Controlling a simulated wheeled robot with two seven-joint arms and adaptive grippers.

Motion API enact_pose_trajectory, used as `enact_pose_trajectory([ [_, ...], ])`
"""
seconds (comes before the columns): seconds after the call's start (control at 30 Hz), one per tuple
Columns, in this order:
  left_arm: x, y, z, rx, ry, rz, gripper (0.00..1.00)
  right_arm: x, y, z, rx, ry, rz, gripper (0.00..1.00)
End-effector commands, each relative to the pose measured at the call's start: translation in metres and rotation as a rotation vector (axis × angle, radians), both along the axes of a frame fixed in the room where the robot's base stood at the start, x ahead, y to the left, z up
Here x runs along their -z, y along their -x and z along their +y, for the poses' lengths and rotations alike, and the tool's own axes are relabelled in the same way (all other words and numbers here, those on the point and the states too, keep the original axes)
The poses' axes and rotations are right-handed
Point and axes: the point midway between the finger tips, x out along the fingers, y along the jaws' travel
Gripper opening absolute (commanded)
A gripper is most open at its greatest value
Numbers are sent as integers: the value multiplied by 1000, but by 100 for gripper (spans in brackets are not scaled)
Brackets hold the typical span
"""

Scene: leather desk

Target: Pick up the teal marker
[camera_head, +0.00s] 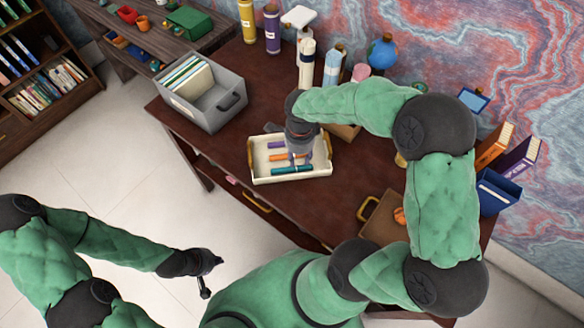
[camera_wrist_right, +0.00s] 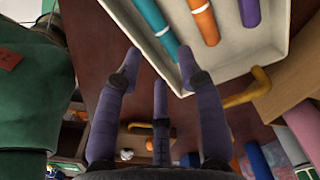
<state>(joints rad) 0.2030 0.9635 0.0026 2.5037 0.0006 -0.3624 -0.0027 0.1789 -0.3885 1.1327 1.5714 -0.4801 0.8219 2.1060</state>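The teal marker (camera_head: 292,170) lies in a cream tray (camera_head: 258,178) on the desk, nearest the tray's front side, beside an orange marker (camera_head: 279,157) and a purple marker (camera_head: 276,145). My right gripper (camera_head: 300,158) is over the tray's right half and partly covers the markers. In the right wrist view the teal marker (camera_wrist_right: 153,27) lies beyond the spread fingers of the right gripper (camera_wrist_right: 156,58); they are open with nothing between them. Whether they touch the tray is unclear. My left gripper (camera_head: 209,276) is away from the desk over the floor, fingers apart and empty.
A grey file box (camera_head: 203,108) stands left of the tray. Bottles (camera_head: 306,62) and a globe (camera_head: 382,52) stand behind it. A brown case (camera_head: 381,222) lies at the front right. Bare desk (camera_head: 220,145) shows left of the tray.

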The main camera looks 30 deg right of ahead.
Motion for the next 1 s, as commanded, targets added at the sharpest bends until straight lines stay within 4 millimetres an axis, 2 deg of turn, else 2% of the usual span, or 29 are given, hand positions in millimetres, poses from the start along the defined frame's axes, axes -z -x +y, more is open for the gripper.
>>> enact_pose_trajectory([
  [0.03,4,0,0,0,0,0,0,9,0,0,1,-1,2,38],
  [0.1,5,0,0,0,0,0,0,16,1,0,1,-1,2,38],
  [0.33,10,0,0,0,0,0,0,31,0,0,0,-1,0,38],
  [0.6,22,0,0,0,0,-1,0,68,0,0,-1,-1,2,38],
  [0.87,22,0,0,1,0,0,0,70,-1,0,-1,-1,-1,38],
  [0.97,22,0,0,1,0,0,0,70,-1,0,-1,-1,-1,13],
  [1.0,22,0,0,0,0,-1,0,70,-1,0,-1,-1,-1,11],
])
